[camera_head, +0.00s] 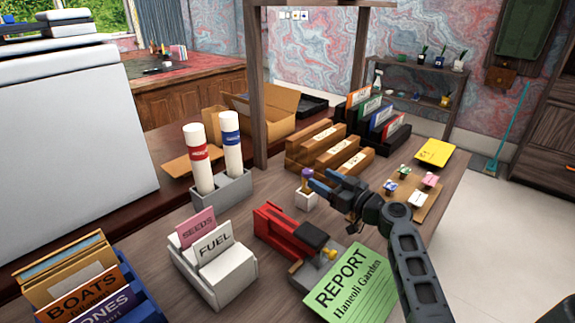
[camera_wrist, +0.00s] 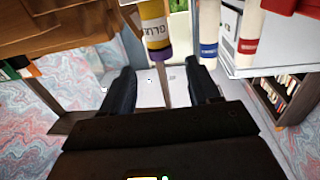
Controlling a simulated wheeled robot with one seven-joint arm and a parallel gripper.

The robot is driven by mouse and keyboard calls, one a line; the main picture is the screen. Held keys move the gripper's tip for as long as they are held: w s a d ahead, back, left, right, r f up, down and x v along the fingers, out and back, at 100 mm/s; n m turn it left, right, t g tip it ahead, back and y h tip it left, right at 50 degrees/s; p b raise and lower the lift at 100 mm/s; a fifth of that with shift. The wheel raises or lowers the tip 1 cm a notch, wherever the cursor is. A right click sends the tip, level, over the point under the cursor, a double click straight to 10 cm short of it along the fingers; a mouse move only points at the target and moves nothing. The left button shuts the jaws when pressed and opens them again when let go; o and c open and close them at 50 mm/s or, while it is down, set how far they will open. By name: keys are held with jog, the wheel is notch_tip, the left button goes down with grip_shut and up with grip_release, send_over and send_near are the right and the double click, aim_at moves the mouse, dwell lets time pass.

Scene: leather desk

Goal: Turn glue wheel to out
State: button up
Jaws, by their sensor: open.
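The glue stick (camera_head: 307,183) stands upright in a small white holder (camera_head: 305,201) on the desk. In the wrist view the glue stick (camera_wrist: 154,22) appears upside down, with a yellow body, a white GLUE label and a purple end (camera_wrist: 158,53). In the head view the purple end is uppermost. My gripper (camera_head: 318,181) is open, with its blue fingertips close beside the stick's upper part. In the wrist view my gripper (camera_wrist: 160,76) has empty space between its dark fingers, and the purple end lies beyond them. Contact cannot be told.
A red device (camera_head: 280,225) and a green report (camera_head: 350,285) lie in front. A grey holder with two tubes (camera_head: 222,190) stands to the left. Wooden blocks (camera_head: 325,150) are behind. A board with small coloured items (camera_head: 425,205) is to the right.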

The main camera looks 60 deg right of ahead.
aim_at(304, 170)
jog(key=p+x, duration=0.1)
jog(key=x, duration=0.5)
jog(key=shift+w+r+p, duration=0.1)
jog(key=shift+w+p, duration=0.05)
jog(key=shift+p, duration=0.25)
jog(key=shift+x, duration=0.95)
jog(key=shift+a, duration=0.1)
jog(key=c, duration=1)
jog(key=shift+f+y+b, duration=0.3)
jog(key=shift+b, duration=0.15)
jog(key=shift+n+y+b, duration=0.4)
jog(key=shift+n+b, duration=0.1)
jog(key=shift+b, duration=0.45)
jog(key=shift+t, duration=0.3)
jog(key=shift+a+r+n+y, duration=0.1)
jog(key=shift+r+n+y, duration=0.15)
jog(key=shift+y, duration=0.25)
